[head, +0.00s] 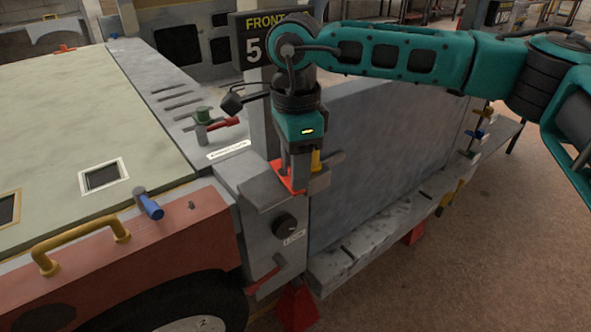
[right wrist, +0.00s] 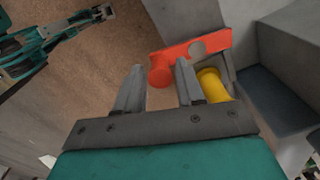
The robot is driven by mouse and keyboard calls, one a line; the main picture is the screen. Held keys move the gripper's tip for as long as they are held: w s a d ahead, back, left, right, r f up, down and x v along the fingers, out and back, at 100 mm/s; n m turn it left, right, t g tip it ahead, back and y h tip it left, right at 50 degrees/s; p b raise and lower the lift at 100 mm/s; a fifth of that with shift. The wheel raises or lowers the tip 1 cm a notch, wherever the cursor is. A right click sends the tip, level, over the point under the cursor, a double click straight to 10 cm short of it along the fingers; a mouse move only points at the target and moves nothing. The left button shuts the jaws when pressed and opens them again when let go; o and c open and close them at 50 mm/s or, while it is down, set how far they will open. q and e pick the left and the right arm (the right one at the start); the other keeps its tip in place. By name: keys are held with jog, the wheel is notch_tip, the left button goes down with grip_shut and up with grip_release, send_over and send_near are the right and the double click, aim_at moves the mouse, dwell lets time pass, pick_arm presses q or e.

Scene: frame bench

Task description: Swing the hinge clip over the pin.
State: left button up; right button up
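The red hinge clip (right wrist: 215,42) is a flat plate with a round hole and a round red knob. The yellow pin (right wrist: 212,84) stands beside the plate, apart from the hole. In the head view the clip (head: 284,176) and pin (head: 316,160) show partly behind my right gripper (head: 300,178), at the corner of the grey frame. In the right wrist view my right gripper (right wrist: 160,68) is open, with the red knob between its fingers; contact is unclear. A teal arm with grey fingers, seemingly my left gripper (right wrist: 92,16), shows at the upper left; its opening is unclear.
A grey frame wall (head: 385,150) stands right of the clip. A grey box with a black dial (head: 285,222) is below it. A red-handled valve (head: 218,124) and a blue-handled lever (head: 148,203) stand to the left.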

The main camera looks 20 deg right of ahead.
jog(key=shift+f, duration=0.8)
jog(key=shift+c, duration=0.3)
grip_shut()
